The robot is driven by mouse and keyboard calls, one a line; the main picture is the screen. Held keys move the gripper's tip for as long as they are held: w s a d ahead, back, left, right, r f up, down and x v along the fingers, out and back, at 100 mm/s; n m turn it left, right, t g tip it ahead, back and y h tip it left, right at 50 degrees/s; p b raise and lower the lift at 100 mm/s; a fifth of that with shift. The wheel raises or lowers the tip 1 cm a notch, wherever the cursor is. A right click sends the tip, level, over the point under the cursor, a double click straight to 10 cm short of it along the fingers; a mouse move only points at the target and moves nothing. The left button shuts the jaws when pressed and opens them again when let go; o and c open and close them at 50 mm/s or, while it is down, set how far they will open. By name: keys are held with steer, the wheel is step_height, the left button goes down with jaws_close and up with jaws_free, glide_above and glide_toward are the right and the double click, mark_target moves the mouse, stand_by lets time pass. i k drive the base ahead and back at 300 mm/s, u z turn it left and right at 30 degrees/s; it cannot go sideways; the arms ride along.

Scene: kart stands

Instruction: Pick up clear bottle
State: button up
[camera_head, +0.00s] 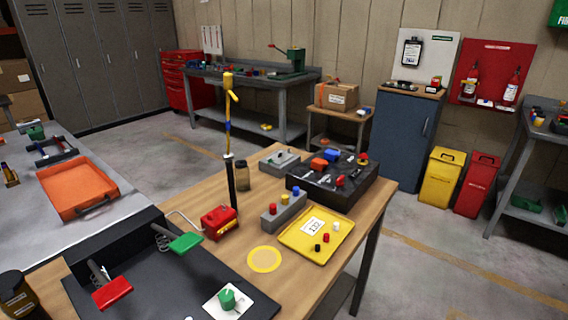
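A small, brownish see-through bottle (242,178) with a dark cap stands upright on the wooden table (185,191), just right of a tall thin post (229,130). It is the closest match I see to the clear bottle. Its lower left side is close to the post's black lower part; I cannot tell if they touch. A dark jar (15,296) with a black lid stands at the lower left corner, partly cut off by the frame. My gripper is not in view.
Around the bottle are a grey block (280,160), a black box (331,195) with coloured knobs, a grey button block (283,211), a red box (219,222) and a yellow tray (315,254). A black pedal unit (190,285) fills the near side. A yellow circle (264,259) marks bare tabletop.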

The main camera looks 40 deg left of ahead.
mark_target(241, 170)
steer(key=z, duration=0.05)
steer(key=i, duration=1.35)
steer(key=u, duration=2.75)
steer(key=i, duration=0.55)
steer(key=u, duration=0.2)
